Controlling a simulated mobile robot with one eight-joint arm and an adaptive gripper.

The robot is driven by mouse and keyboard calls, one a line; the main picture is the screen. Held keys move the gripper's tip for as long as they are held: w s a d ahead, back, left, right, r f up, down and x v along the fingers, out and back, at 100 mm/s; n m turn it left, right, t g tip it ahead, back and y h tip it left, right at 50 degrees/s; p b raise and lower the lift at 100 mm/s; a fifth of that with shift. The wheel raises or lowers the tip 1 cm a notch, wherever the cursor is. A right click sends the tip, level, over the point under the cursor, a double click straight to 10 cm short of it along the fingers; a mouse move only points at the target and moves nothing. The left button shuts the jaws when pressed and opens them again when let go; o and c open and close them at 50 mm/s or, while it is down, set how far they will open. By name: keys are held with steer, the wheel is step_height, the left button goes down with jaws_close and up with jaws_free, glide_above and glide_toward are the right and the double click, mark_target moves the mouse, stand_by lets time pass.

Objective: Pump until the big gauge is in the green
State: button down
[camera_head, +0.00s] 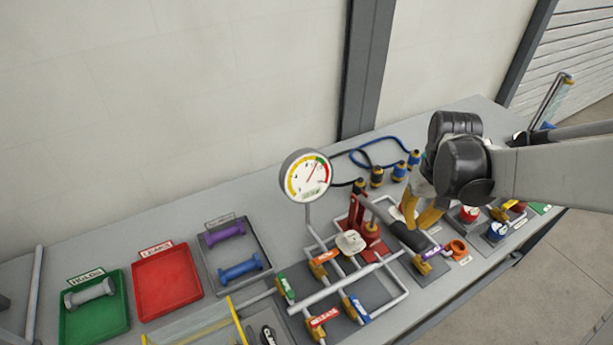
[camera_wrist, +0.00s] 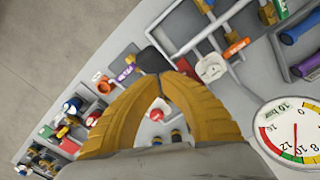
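The big gauge (camera_head: 306,176) stands on a post over the bench, its dial ringed with green, yellow and red. It also shows upside down in the wrist view (camera_wrist: 292,137). There its needle points near the green band between 10 and 12; the exact reading is too small to tell. The red hand pump (camera_head: 371,235) has a lever ending in a black grip (camera_head: 408,236). My gripper (camera_head: 418,222) is at this grip, fingertips down. In the wrist view the yellow fingertips (camera_wrist: 159,75) come together at the black grip (camera_wrist: 152,60); the exact contact is hidden.
Pipes with labelled valves surround the pump, and a white-topped part (camera_head: 350,242) is beside it. An orange fitting (camera_head: 457,249) lies right of the grip. Blue hoses (camera_head: 385,145) lie behind. Green (camera_head: 95,312), red (camera_head: 167,282) and grey trays are at left.

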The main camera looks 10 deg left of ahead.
mark_target(411, 233)
steer(key=shift+f+b, duration=2.5)
steer(key=shift+f, duration=0.55)
steer(key=shift+r, duration=0.1)
step_height(411, 233, up, 6)
steer(key=p, duration=0.4)
steer(key=shift+p, duration=0.3)
step_height(411, 233, up, 5)
steer(key=p, duration=0.3)
steer(key=shift+p, duration=0.35)
steer(key=shift+s, duration=0.15)
